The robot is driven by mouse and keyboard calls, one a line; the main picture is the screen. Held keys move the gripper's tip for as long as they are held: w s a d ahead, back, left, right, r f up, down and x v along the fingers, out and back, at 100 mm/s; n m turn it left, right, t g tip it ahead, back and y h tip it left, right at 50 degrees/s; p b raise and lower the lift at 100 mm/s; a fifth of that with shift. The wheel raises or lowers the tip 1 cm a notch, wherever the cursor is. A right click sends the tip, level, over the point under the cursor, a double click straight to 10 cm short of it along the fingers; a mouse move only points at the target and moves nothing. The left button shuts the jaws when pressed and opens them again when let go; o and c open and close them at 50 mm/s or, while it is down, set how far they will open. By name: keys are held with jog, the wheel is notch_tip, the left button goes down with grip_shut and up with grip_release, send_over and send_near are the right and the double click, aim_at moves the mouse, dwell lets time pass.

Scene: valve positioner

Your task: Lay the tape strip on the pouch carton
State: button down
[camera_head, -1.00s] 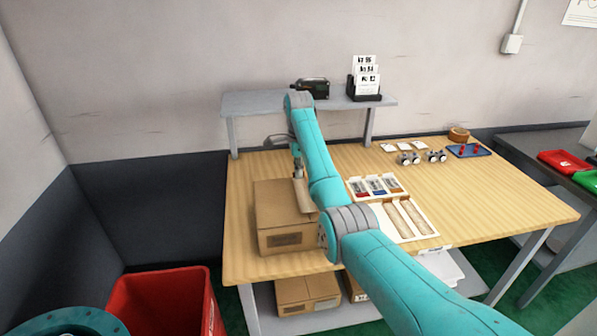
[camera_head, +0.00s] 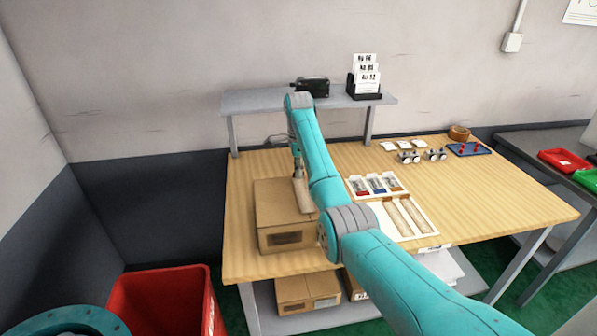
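The pouch carton (camera_head: 272,207) is a closed brown box on the left front part of the wooden table. A tan tape strip (camera_head: 303,196) shows over the right part of its top, partly covered by my arm. I cannot tell whether it lies flat on the carton or is just above it. My gripper (camera_head: 297,174) points down at the far end of the strip, above the carton's back right area. Its fingers are small and partly hidden, so their grip is unclear. Two more tan strips (camera_head: 408,216) lie on a white board (camera_head: 428,232) right of my arm.
A white tray of small parts (camera_head: 375,186) lies behind the board. A raised grey shelf (camera_head: 250,102) at the back holds a black device (camera_head: 314,87) and a card holder (camera_head: 365,92). Fittings and a blue tray (camera_head: 468,149) stand back right. The table's right front is clear.

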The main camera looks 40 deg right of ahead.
jog(key=shift+f, duration=0.15)
dwell(0.3)
jog(key=c, duration=1.2)
grip_release()
jog(key=shift+c, duration=0.2)
